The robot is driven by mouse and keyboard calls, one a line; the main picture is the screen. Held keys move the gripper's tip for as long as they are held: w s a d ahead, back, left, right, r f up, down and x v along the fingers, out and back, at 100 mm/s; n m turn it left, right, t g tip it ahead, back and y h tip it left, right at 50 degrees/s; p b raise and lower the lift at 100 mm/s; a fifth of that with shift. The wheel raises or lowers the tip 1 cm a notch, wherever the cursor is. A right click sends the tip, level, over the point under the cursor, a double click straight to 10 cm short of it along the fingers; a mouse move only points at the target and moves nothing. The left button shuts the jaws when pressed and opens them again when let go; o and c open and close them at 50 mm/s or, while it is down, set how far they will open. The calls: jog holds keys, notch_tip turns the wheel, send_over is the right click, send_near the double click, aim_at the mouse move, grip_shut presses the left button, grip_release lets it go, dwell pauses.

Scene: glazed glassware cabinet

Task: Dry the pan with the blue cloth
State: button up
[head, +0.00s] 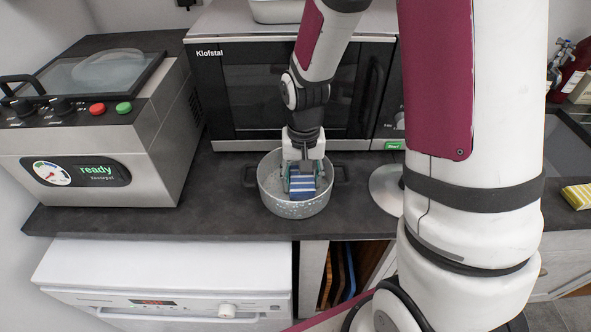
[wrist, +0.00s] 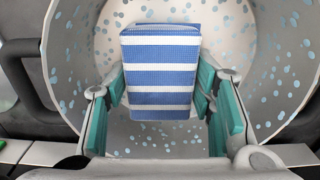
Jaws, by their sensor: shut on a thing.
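The pan (head: 297,208) is a grey pot with two dark side handles, upright on the dark counter. Light blue spots like droplets dot its inner wall and floor, clear in the wrist view (wrist: 262,62). The blue cloth (head: 302,185) has white stripes and is folded into a block. My gripper (head: 301,172) points down inside the pan and is shut on the cloth. In the wrist view the cloth (wrist: 161,72) sits between the teal finger pads of my gripper (wrist: 163,95). I cannot tell whether the cloth touches the pan's floor.
A microwave (head: 290,90) stands right behind the pan. A steel machine with a "ready" display (head: 100,150) is at left. A round metal lid (head: 386,190) lies to the right, partly hidden by my arm. A yellow striped cloth (head: 577,195) lies at far right. Bare counter (head: 220,190) shows left of the pan.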

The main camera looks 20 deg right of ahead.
aim_at(304, 178)
jog(key=shift+s+d, duration=0.1)
jog(key=shift+d, duration=0.05)
notch_tip(304, 178, up, 14)
jog(key=p, duration=0.7)
jog(key=shift+f, duration=0.15)
dwell(1.0)
